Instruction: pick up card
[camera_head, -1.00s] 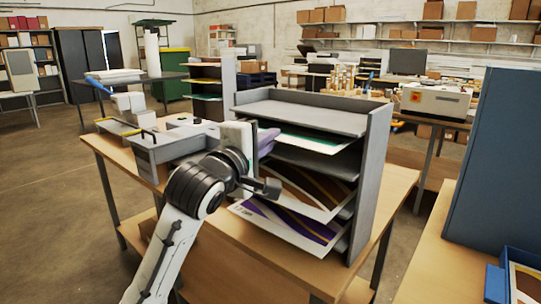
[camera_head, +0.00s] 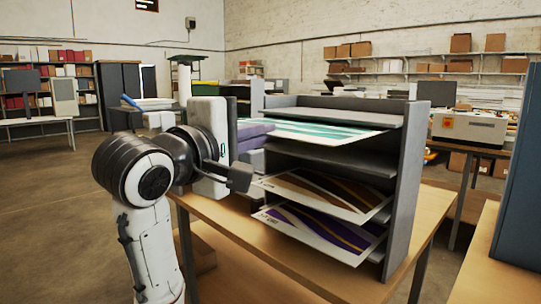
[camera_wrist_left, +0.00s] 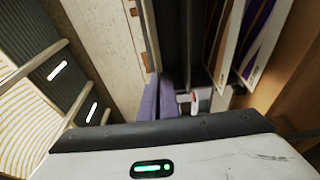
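The cards lie in a grey shelf rack (camera_head: 408,190). A teal and white striped card (camera_head: 315,131) is on the level under the top shelf, its left end close to my left gripper. A brown card (camera_head: 325,193) and a purple card (camera_head: 320,232) lie on lower levels and stick out at the front. My left gripper (camera_head: 256,138) has purple fingers at the rack's left front, level with the teal card. In the left wrist view the fingers (camera_wrist_left: 159,100) look close together. Whether the teal card is between them is unclear. My right gripper is out of view.
The rack stands on a wooden table (camera_head: 290,270). A tall blue-grey panel (camera_head: 512,200) is at the far right. A white machine (camera_head: 470,128) and a monitor (camera_head: 437,92) stand on a bench behind. Open floor (camera_head: 60,220) is on the left.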

